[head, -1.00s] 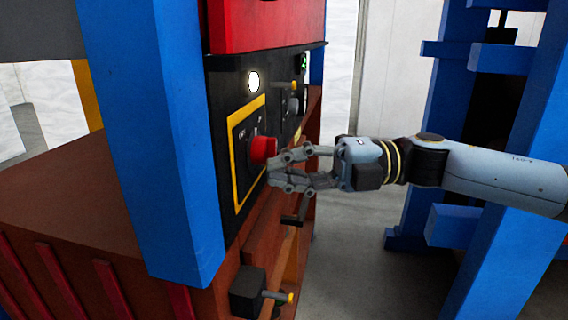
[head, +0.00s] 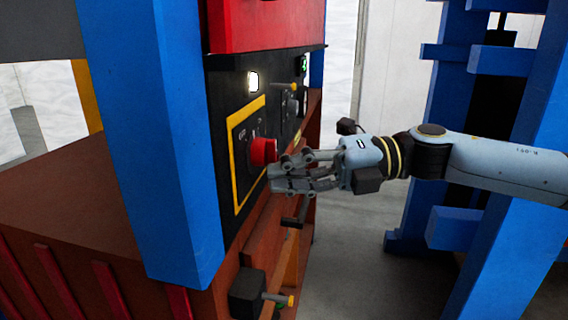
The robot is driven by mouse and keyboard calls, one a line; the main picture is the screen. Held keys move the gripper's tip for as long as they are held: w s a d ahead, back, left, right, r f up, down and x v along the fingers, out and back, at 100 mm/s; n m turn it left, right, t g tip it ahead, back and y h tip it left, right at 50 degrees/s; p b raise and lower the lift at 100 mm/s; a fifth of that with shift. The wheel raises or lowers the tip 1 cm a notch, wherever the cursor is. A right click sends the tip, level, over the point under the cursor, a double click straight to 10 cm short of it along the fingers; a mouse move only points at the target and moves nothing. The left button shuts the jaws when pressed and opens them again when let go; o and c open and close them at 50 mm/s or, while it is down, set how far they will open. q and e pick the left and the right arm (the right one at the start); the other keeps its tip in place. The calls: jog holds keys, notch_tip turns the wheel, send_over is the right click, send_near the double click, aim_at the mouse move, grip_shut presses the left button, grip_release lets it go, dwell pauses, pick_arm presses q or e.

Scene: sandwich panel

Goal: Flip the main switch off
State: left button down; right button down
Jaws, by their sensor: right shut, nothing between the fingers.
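The main switch (head: 262,151) is a red rotary knob on a black plate with a yellow border (head: 236,168), set in the black control panel. Small lettering sits above the knob, too small to read surely. My right gripper (head: 272,178) comes in from the right with its fingers shut and empty. Its fingertips are at the knob's lower right; I cannot tell whether they touch it. My left gripper is not in view.
A blue post (head: 155,140) stands close to the panel's left. A lit white lamp (head: 253,82) and smaller levers sit above and right of the switch. A black handle (head: 294,222) and a black box with a yellow-tipped lever (head: 248,292) stick out below.

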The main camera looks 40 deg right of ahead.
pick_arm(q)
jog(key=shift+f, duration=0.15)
pick_arm(e)
jog(key=shift+w+d+f+n+h, duration=0.15)
jog(key=shift+n+h, duration=0.15)
jog(key=shift+n, duration=0.35)
jog(key=shift+w+d+f+n+h, duration=0.1)
jog(key=shift+n+h, duration=0.2)
jog(key=shift+n, duration=0.4)
jog(key=shift+w+d+f+n+h, duration=0.15)
jog(key=shift+n+h, duration=0.15)
jog(key=shift+n, duration=0.35)
dwell(2.6)
